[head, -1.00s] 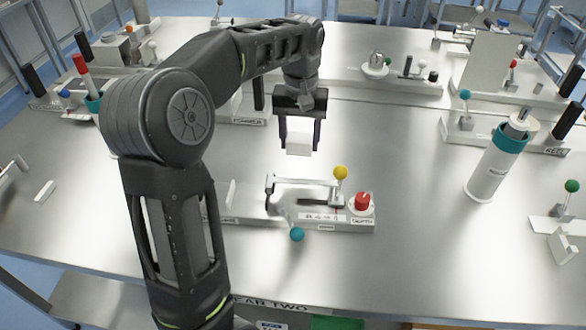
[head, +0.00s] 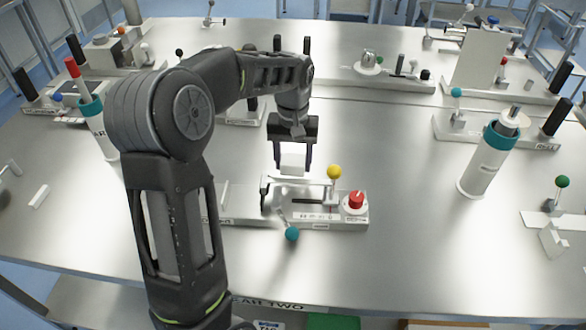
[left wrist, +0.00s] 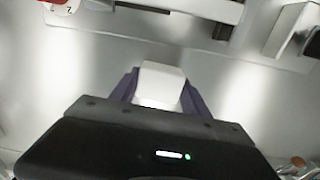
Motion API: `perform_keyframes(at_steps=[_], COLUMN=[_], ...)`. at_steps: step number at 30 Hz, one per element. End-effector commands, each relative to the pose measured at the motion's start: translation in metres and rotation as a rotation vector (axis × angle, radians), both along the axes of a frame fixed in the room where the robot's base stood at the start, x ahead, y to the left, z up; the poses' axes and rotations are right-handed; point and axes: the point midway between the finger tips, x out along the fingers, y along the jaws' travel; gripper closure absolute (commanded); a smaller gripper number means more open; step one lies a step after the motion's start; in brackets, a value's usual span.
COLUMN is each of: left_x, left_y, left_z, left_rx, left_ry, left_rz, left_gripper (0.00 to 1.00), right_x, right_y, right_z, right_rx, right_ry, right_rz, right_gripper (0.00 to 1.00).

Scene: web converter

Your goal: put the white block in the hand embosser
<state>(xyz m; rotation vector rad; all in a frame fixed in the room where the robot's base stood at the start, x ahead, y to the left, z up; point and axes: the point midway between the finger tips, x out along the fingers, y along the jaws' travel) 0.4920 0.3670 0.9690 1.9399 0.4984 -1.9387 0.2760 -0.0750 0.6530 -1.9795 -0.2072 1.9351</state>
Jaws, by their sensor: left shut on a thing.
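My left gripper (head: 293,164) is shut on the white block (head: 292,161) and holds it just behind the middle bench device, seemingly above the table. In the left wrist view the white block (left wrist: 161,84) sits between the two dark fingers. The middle device (head: 300,216) is a pale base with a yellow-ball lever (head: 334,172), a teal-ball lever (head: 292,234) and a red knob (head: 356,199). The labels are too small to read, so I cannot confirm which device is the hand embosser. My right gripper is not in view.
A white cylinder with a teal collar (head: 487,160) stands at the right. A green-ball device (head: 552,212) is at the right edge. Other lever devices line the back. My left arm hides part of the left side. The metal table (head: 410,235) is clear right of the middle device.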

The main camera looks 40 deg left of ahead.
Motion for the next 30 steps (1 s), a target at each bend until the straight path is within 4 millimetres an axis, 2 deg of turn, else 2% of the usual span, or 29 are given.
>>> perform_keyframes(at_steps=[6,19,20,27,30], left_x=[-0.001,0.000,0.000,0.000,0.000], left_y=[0.000,0.000,0.000,0.000,0.000], left_z=[-0.028,-0.036,-0.035,-0.035,-0.035], left_rx=[-0.001,0.000,0.000,0.000,0.000], left_ry=[0.003,0.000,0.000,0.001,0.001], left_rz=[0.001,0.000,0.000,0.000,0.000], left_gripper=[0.89,0.89,0.43,0.24,0.24], right_x=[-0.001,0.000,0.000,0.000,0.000], right_y=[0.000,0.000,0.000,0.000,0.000], right_z=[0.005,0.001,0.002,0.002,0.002], right_rx=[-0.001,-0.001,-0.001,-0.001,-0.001], right_ry=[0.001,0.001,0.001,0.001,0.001], right_rz=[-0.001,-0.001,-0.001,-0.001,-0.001], right_gripper=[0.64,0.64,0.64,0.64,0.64])
